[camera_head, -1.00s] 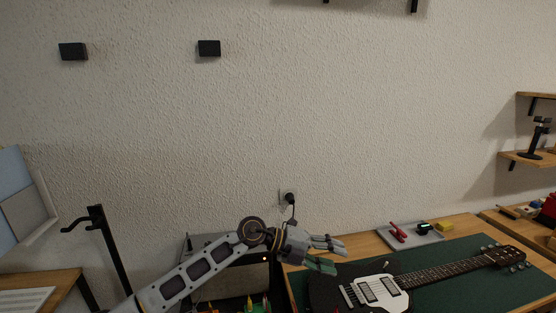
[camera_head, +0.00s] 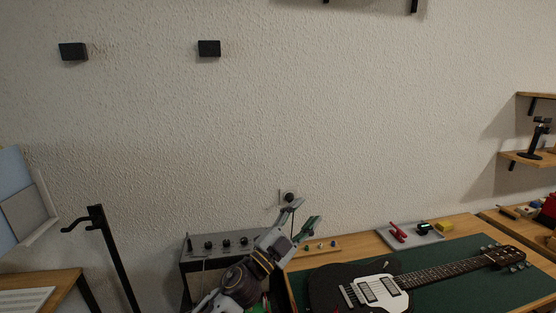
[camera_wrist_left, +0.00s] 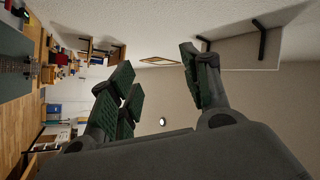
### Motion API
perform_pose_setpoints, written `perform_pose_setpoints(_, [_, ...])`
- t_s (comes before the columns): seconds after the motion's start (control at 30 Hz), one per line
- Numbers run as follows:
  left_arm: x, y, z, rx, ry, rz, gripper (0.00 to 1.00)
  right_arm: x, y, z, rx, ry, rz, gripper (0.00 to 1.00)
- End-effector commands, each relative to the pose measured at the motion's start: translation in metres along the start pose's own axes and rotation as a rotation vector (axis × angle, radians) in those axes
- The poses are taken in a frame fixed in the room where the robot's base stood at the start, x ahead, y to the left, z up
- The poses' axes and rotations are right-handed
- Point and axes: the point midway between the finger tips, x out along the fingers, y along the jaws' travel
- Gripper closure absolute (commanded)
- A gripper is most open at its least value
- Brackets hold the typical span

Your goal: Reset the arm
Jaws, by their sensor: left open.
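My left gripper (camera_head: 302,217) is in the lower middle of the head view, raised in front of the wall near the amplifier, with its fingers pointing up and to the right. Its fingers are spread apart with nothing between them. In the left wrist view, the open left gripper (camera_wrist_left: 158,82) shows its green finger pads against the wall and ceiling. My left arm comes up from the bottom edge of the head view. My right gripper is not in view.
A black and white guitar (camera_head: 380,288) lies on a green mat (camera_head: 455,291) on the bench to the right. A grey tray (camera_head: 412,236) with tools sits behind it. A grey amplifier (camera_head: 218,246) stands behind my left arm. A black stand (camera_head: 110,255) is at left.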

Motion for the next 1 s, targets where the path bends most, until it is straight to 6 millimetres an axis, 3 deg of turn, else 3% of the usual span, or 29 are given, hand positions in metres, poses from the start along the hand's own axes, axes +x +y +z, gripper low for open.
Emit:
perform_pose_setpoints(0.3, [-0.053, -0.026, 0.060, -0.168, -0.311, -0.170, 0.52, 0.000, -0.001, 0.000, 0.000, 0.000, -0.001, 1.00])
perform_pose_setpoints(0.5, [-0.100, -0.029, 0.099, -0.269, -0.523, -0.236, 0.52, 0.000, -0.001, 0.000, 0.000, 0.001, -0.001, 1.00])
perform_pose_setpoints(0.8, [-0.186, -0.013, 0.145, -0.419, -0.854, -0.275, 0.52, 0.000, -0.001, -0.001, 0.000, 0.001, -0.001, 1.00])
perform_pose_setpoints(1.0, [-0.251, 0.009, 0.163, -0.517, -1.074, -0.259, 0.52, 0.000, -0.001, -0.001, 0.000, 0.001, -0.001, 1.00])
